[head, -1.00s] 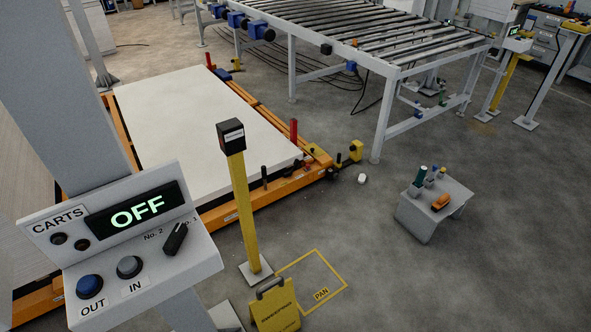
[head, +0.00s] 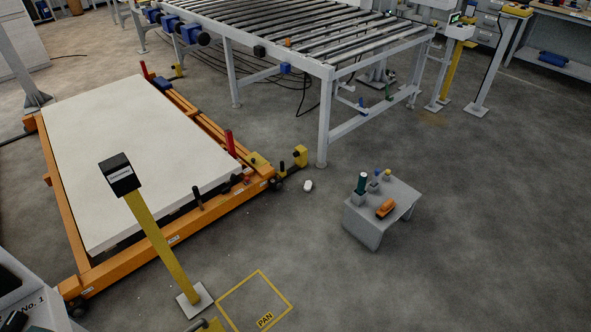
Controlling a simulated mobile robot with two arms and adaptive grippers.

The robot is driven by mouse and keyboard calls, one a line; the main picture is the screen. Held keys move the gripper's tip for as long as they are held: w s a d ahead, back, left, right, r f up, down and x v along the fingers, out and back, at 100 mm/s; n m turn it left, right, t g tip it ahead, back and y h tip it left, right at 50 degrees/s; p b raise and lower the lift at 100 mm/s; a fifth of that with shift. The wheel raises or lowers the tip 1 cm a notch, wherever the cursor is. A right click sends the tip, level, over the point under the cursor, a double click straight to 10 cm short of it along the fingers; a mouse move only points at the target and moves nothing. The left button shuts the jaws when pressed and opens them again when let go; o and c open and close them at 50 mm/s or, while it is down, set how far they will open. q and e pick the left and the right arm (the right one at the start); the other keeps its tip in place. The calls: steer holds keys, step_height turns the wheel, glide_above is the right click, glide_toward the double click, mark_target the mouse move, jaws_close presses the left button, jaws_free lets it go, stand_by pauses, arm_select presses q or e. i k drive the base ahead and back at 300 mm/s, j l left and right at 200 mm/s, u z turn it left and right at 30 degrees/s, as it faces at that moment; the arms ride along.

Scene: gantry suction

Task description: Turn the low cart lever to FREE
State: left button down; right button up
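The low orange cart (head: 165,238) stands on the floor at the left and carries a large pale slab (head: 135,155). A short black handle (head: 198,198) shows on the near edge. A yellow fitting (head: 300,156) sits by the right corner. I cannot tell which of these is the lever marked FREE; no such lettering is readable. Neither of my grippers is in view.
A yellow post with a black box (head: 120,174) stands before the cart. A roller conveyor (head: 325,75) stands behind. A small grey table (head: 372,222) with small items is at centre right. A control panel (head: 25,300) fills the lower left corner. Open floor lies at the right.

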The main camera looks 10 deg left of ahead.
mark_target(233, 176)
steer(key=i+l+z, duration=0.1)
steer(key=i, duration=0.35)
steer(key=i+l+z, duration=0.1)
steer(key=i+l, duration=0.2)
steer(key=i+j+u, duration=0.1)
steer(key=i+u, duration=0.4)
steer(key=i, duration=0.4)
steer(key=i+l+u, duration=0.25)
steer(key=i+u, duration=0.2)
steer(key=i, duration=1)
steer(key=j+u, duration=0.05)
steer(key=j, duration=0.05)
